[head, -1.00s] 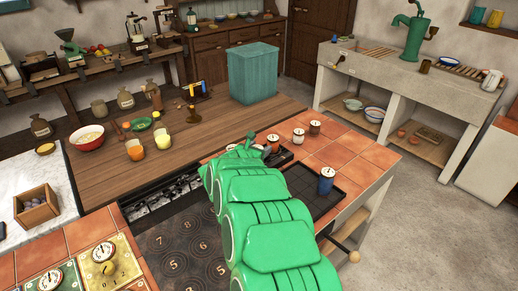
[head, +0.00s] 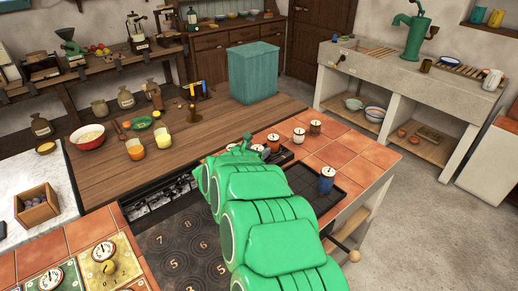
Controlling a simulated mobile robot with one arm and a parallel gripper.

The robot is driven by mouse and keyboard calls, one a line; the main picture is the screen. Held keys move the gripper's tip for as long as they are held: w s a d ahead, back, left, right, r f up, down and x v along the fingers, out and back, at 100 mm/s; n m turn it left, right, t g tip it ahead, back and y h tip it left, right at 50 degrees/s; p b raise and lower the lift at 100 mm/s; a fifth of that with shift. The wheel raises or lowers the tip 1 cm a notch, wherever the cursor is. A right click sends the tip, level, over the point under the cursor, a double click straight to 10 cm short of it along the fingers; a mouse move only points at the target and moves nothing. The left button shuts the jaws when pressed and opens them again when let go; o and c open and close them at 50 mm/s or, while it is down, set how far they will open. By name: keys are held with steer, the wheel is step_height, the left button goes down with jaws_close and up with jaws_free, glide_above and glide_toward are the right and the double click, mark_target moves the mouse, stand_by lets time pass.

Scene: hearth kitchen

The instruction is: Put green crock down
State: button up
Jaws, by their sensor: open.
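I cannot make out a green crock; my green arm covers part of the tiled counter (head: 345,148). My gripper (head: 243,147) is at the far end of the arm, over the counter's back left edge by the wooden worktop. It is open, though its fingers are mostly hidden behind the arm. Just right of it stands a rust-coloured crock (head: 272,141). A white crock (head: 298,135) and a brown crock (head: 315,127) stand farther right, in a row. A blue crock (head: 327,180) stands on the dark tray (head: 302,179) near the counter's right side.
The dark numbered hob (head: 180,240) lies left of my arm. Bare tiles lie right of the tray and around the crocks.

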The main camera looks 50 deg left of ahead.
steer(key=v, duration=0.9)
steer(key=shift+s+d, duration=0.15)
steer(key=shift+s, duration=0.05)
steer(key=shift+r, duration=0.15)
